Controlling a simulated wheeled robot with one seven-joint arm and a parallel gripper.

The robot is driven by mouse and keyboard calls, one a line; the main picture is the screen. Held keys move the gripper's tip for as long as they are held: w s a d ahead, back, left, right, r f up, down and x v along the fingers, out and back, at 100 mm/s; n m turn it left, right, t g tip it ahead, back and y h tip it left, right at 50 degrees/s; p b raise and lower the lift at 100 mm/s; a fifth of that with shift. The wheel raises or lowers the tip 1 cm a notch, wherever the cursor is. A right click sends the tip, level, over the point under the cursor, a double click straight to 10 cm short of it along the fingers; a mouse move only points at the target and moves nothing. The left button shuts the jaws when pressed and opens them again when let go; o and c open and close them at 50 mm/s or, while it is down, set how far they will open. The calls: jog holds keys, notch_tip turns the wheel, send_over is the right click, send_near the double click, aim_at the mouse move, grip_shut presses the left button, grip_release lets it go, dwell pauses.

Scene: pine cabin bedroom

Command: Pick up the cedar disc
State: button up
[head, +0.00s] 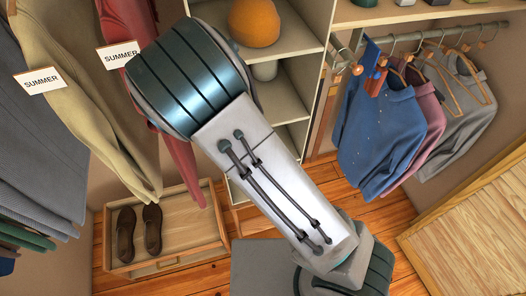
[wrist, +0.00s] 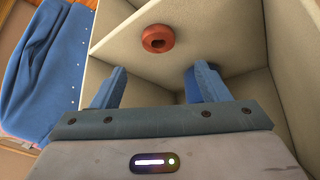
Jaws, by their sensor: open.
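The cedar disc (wrist: 158,38) is a small reddish-brown round piece with a dark hole in its middle. In the wrist view it sits on a pale panel of a shelf compartment (wrist: 205,45), beyond the fingertips and roughly centred between them. My gripper (wrist: 157,80) is open, with its two blue fingers apart and nothing between them. The fingers point toward the compartment, and the disc is clear of both. In the head view I make out neither the disc nor the gripper; my arm covers part of the shelf unit.
A dark blue item (wrist: 206,83) is partly hidden behind the right finger. Blue clothing (wrist: 45,70) hangs left of the compartment wall.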

jog(key=shift+w+d+f, duration=0.1)
jog(key=shift+w+f, duration=0.15)
jog(key=shift+f, duration=0.15)
jog(key=shift+s+f+x, duration=0.1)
jog(key=shift+s+x, duration=0.05)
jog(key=shift+x, duration=0.9)
jog(key=shift+s+f+x, duration=0.1)
jog(key=shift+x, duration=0.95)
jog(key=shift+s+f+x, duration=0.1)
jog(key=shift+s+x, duration=0.05)
jog(key=shift+x, duration=0.9)
jog(key=c, duration=1.1)
